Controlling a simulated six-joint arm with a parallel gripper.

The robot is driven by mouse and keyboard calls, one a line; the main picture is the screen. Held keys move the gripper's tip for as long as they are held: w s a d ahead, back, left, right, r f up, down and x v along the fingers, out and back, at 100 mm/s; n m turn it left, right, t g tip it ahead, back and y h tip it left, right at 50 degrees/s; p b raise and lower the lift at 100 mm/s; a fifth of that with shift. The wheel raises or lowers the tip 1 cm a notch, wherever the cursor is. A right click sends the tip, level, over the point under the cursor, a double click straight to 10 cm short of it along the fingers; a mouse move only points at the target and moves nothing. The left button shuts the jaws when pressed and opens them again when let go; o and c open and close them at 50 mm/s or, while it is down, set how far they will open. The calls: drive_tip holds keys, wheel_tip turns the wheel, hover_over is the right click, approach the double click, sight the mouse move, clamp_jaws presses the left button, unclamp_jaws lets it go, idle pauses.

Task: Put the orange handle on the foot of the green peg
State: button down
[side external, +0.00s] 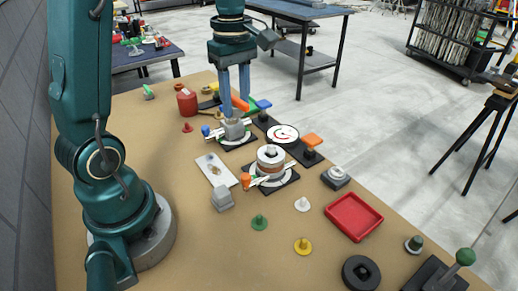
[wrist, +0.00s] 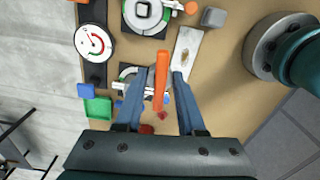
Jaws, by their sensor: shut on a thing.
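The orange handle (wrist: 161,80) is a long bar between the two blue fingers of my gripper (wrist: 159,72) in the wrist view. My gripper is shut on it. In the side view the handle (side external: 240,103) shows partly behind the fingers, tilted, and my gripper (side external: 237,116) is above the rear black-based fixture. I cannot tell whether the fingertips touch the fixture. A green peg (side external: 259,222) stands on its round foot near the front middle of the table, well apart from my gripper. I do not make it out in the wrist view.
The rear fixture (side external: 235,130) is below my gripper. A second round fixture (side external: 270,160), a dial (side external: 282,134), a grey block (side external: 222,199), white (side external: 302,204) and yellow (side external: 303,246) pegs and a red tray (side external: 354,216) stand about. Bare table surrounds the green peg.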

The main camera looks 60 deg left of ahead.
drive_tip(key=s+d+f+m, duration=0.1)
drive_tip(key=d+f+m, duration=0.3)
drive_tip(key=d, duration=0.5)
drive_tip(key=m, duration=0.3)
hover_over(259, 216)
drive_tip(key=shift+f, duration=3.3)
drive_tip(key=shift+f, duration=0.25)
drive_tip(key=shift+f, duration=0.3)
drive_tip(key=shift+f, duration=0.95)
drive_tip(key=shift+c, duration=0.5)
unclamp_jaws()
